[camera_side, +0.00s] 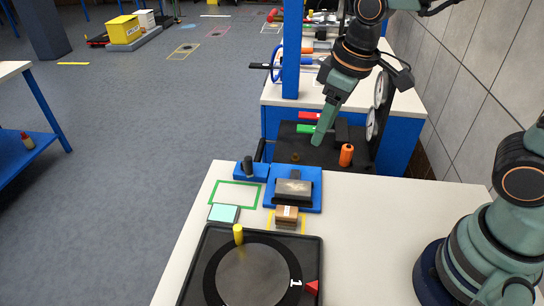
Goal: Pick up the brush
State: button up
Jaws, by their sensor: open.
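A small brown block with a pale label (287,213), which looks like the brush, sits inside a yellow outline on the white table, just in front of the blue fixture. I cannot make out its bristles. My gripper (325,134) hangs above and behind the table's far edge, well apart from the brown block, to its upper right. Its jaws are open with nothing visible between them. The green finger points down; the other finger is hard to make out against the dark background.
A blue fixture (312,204) with a grey block (294,189) stands behind the brown block. A teal pad (224,213) lies to the left, by a green outline. A black turntable (253,277) with a yellow peg (238,234) is in front.

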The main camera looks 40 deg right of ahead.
aim_at(287, 211)
jog(key=a+f+n+g, duration=0.3)
jog(key=a+f+n, duration=0.1)
jog(key=a+f, duration=0.4)
jog(key=shift+h, duration=0.3)
notch_tip(287, 211, down, 12)
jog(key=shift+a+r, duration=0.1)
grip_shut()
